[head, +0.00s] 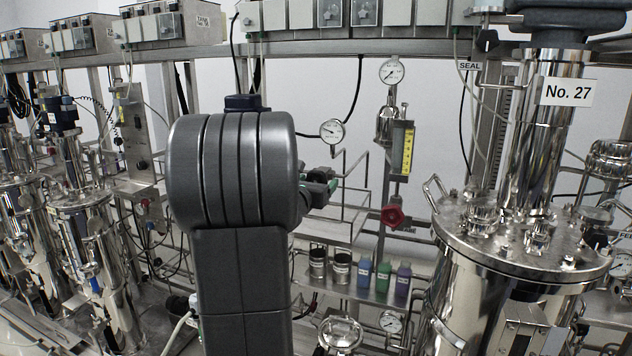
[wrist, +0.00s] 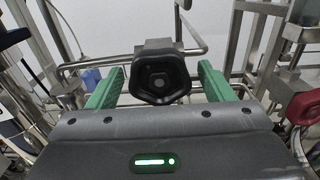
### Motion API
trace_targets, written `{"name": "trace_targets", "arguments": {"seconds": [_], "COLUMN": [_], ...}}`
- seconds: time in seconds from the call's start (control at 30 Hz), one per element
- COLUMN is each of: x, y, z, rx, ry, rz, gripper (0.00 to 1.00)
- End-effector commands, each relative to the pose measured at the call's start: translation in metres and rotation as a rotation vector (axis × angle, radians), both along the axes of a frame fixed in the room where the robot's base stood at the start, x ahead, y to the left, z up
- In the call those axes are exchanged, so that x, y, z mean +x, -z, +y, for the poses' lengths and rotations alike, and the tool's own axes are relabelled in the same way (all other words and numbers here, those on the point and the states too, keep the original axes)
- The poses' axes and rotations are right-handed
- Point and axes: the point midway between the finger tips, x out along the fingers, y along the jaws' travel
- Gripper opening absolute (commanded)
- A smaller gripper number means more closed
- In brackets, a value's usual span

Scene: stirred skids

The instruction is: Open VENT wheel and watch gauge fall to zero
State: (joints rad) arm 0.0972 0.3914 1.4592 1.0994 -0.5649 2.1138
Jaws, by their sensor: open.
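A black lobed hand wheel (wrist: 162,77) is in the middle of the wrist view. My gripper (wrist: 160,85) is open, with one green finger on each side of this wheel and a visible gap on both sides. No VENT label is readable, so I cannot tell by lettering which wheel it is. In the head view my arm covers most of the gripper; green finger parts (head: 333,186) show at its right. A round white gauge (head: 332,131) is just above, and a second gauge (head: 391,70) is higher right. Their readings are too small to tell.
A red hand wheel (head: 392,215) is right of my gripper, also in the wrist view (wrist: 304,107). Steel piping surrounds the wheels. Bottles (head: 383,277) and cans (head: 318,262) stand on a shelf (head: 352,291) below. A steel vessel (head: 520,245) marked No. 27 stands right.

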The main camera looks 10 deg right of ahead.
Motion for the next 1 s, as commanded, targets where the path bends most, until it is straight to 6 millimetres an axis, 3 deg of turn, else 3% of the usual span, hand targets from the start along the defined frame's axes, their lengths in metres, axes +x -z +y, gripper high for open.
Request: {"name": "trace_targets", "arguments": {"seconds": [0.3, 0.5, 0.53, 1.0], "x": [0.0017, 0.0015, 0.0015, 0.0011], "y": [0.0002, 0.0002, 0.0002, 0.0006], "z": [-0.0009, -0.0008, -0.0008, -0.0011], "rx": [0.0, 0.0, 0.0, -0.093], "ry": [0.0, 0.0, 0.0, -0.001], "rz": [0.0, 0.0, 0.0, 0.063], "gripper": [0.73, 0.34, 0.31, 0.31]}}
